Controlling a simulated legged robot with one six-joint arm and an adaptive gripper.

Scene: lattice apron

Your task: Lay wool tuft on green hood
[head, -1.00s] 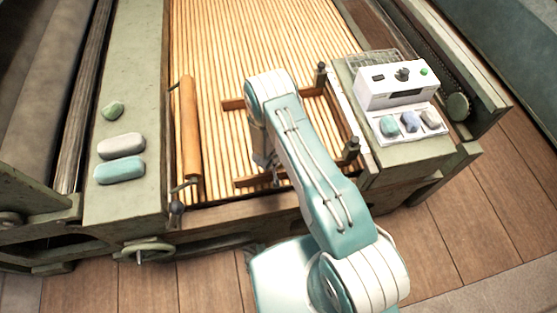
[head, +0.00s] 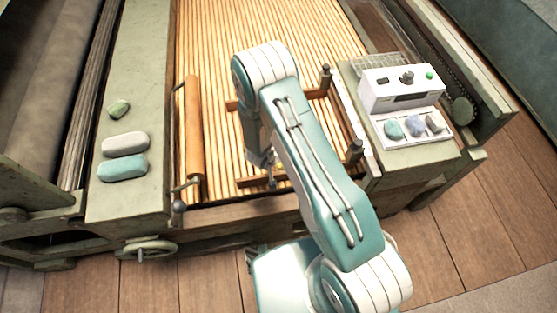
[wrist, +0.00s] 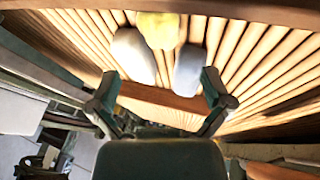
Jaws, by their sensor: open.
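In the wrist view, three rounded lumps lie close together on the wooden slats: a whitish one (wrist: 134,56), a yellow one (wrist: 158,29) and a pale blue-grey one (wrist: 189,70). I cannot tell for certain which is the wool tuft. My gripper (wrist: 159,88) is open, its fingers spread to either side of the lumps, with nothing clearly held. In the head view my arm hides the lumps and most of the gripper. Sage-green panels flank the slats at left (head: 133,85) and right (head: 402,165); I cannot tell which is the green hood.
The left panel carries a small green lump (head: 119,108), a whitish block (head: 125,144) and a teal block (head: 123,168). A white control box (head: 398,87) and a tray of lumps (head: 444,139) sit at right. A wooden frame (head: 348,135) and roller (head: 193,130) border the work area.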

